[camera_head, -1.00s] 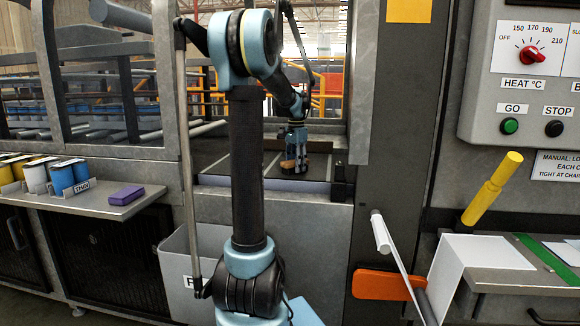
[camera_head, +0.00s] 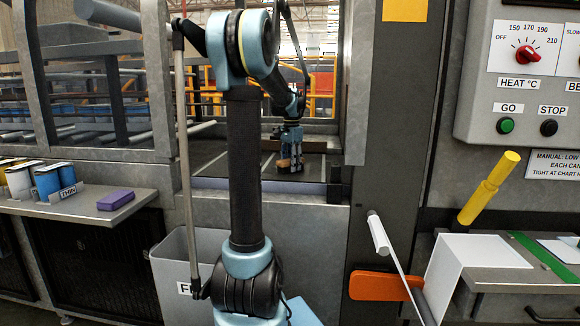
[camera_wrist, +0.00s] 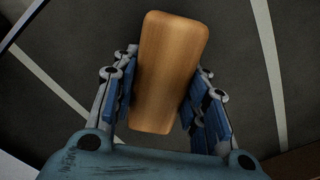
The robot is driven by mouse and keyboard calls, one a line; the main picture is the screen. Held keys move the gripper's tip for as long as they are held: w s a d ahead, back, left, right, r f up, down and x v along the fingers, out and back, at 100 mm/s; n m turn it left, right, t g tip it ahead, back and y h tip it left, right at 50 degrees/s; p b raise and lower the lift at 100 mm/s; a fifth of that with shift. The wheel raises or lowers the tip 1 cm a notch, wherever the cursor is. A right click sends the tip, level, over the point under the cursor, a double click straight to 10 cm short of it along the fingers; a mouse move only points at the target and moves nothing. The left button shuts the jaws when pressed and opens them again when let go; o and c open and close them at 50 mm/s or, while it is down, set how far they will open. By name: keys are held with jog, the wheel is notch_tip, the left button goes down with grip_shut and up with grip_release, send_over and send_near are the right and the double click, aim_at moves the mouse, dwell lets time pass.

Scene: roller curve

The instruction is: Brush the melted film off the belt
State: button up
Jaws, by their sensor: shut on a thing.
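My gripper (camera_head: 290,160) reaches through the machine's opening, low over the dark belt (camera_head: 318,167). In the wrist view, my gripper's blue-padded fingers (camera_wrist: 163,102) are shut on a wooden block (camera_wrist: 172,65), which looks like the back of a brush. Its bristles are hidden beneath it. In the head view the brush (camera_head: 284,164) is small and mostly covered by the fingers. The belt (camera_wrist: 90,45) is dark with pale strips crossing it. I cannot make out any melted film on it.
A metal frame borders the opening. A purple block (camera_head: 116,200) and several cans (camera_head: 47,182) stand on the left shelf. A pale bin (camera_head: 175,268) stands below. At right are an orange handle (camera_head: 380,286), a yellow-handled lever (camera_head: 489,188) and the control panel (camera_head: 520,88).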

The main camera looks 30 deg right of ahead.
jog(key=shift+s+d+r, duration=0.1)
jog(key=shift+s+d, duration=0.2)
jog(key=shift+d, duration=0.1)
jog(key=shift+d+r, duration=0.1)
jog(key=shift+r, duration=3.95)
